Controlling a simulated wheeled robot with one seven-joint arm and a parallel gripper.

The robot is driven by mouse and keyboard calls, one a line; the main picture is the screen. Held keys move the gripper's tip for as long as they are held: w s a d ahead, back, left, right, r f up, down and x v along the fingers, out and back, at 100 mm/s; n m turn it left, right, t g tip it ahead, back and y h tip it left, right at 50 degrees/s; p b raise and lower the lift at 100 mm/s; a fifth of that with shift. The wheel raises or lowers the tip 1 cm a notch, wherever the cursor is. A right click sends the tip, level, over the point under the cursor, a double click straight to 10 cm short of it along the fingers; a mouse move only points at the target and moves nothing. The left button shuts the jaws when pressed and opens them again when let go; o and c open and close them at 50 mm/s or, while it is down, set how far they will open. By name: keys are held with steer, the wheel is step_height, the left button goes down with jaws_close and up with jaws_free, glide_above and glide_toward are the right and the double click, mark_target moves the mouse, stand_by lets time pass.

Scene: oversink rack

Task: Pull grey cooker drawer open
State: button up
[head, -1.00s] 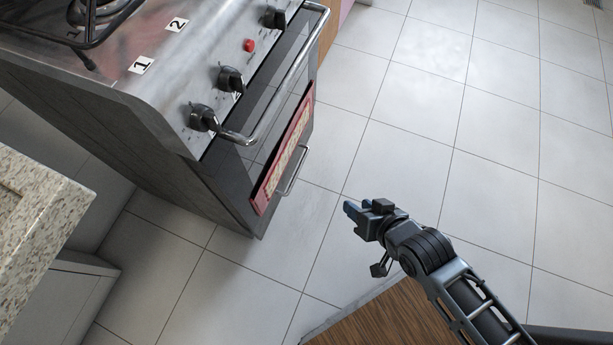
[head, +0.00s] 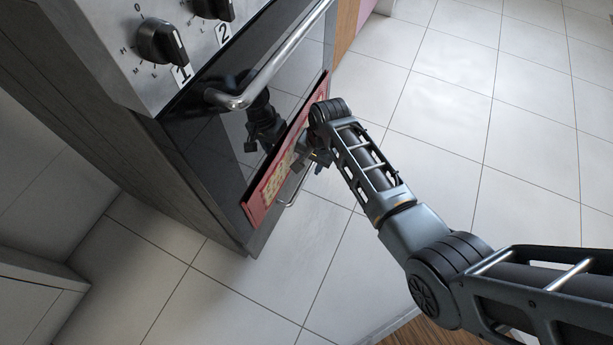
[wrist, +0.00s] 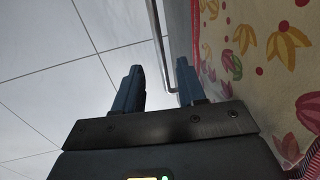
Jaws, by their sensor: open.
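The grey cooker (head: 190,165) stands at the left in the head view. Its drawer is low on the front, largely hidden from above, with a thin silver handle (head: 284,200) sticking out. My gripper (head: 320,160) is beside this handle, partly hidden by my arm. In the wrist view my gripper (wrist: 159,68) is open with its two blue-grey fingers apart. The drawer handle (wrist: 155,30) runs up the picture between the finger lines, and its bent end is near the right finger. I cannot tell whether it touches. The grey drawer front (wrist: 179,30) is just right of the handle.
A red-edged floral cloth (head: 268,190) hangs on the cooker front, close to my gripper; it fills the right of the wrist view (wrist: 260,60). A thick oven rail (head: 285,55) and black knobs (head: 160,42) are above. The tiled floor (head: 450,110) is clear at right.

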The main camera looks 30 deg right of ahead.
mark_target(305, 177)
steer(key=f+b, duration=0.1)
steer(key=f, duration=0.1)
steer(key=f+b, duration=0.1)
steer(key=f, duration=0.1)
steer(key=w+f+b, duration=0.1)
steer(key=f, duration=0.2)
steer(key=shift+a+b, duration=0.35)
steer(key=shift+a, duration=0.05)
jaws_close()
